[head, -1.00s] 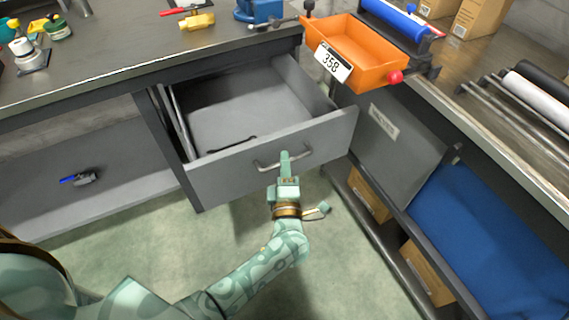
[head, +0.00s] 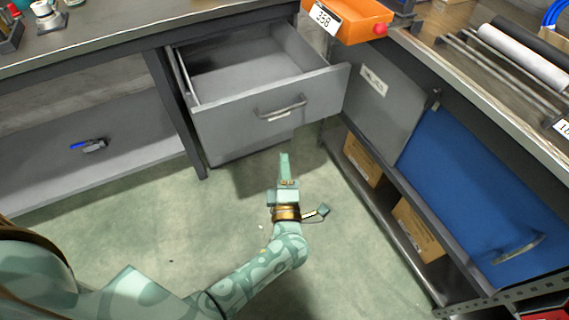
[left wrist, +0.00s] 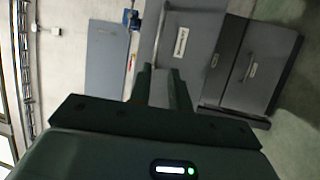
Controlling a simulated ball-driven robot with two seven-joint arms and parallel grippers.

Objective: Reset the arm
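My left gripper (head: 285,160) points up the picture over the floor in the head view, below the drawer and apart from its handle. In the left wrist view its two fingers (left wrist: 160,78) stand apart with nothing between them. The grey drawer (head: 235,118) under the bench is pulled out, and its inside looks empty where I can see it. Its bar handle (head: 281,107) is free. My right gripper is in neither view.
An orange bin (head: 352,25) labelled 358 sits at the bench corner. A blue panel (head: 470,190) and cardboard boxes (head: 418,230) are under the right bench. A blue-handled item (head: 88,146) lies on the left lower shelf. Green floor (head: 130,225) is clear at left.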

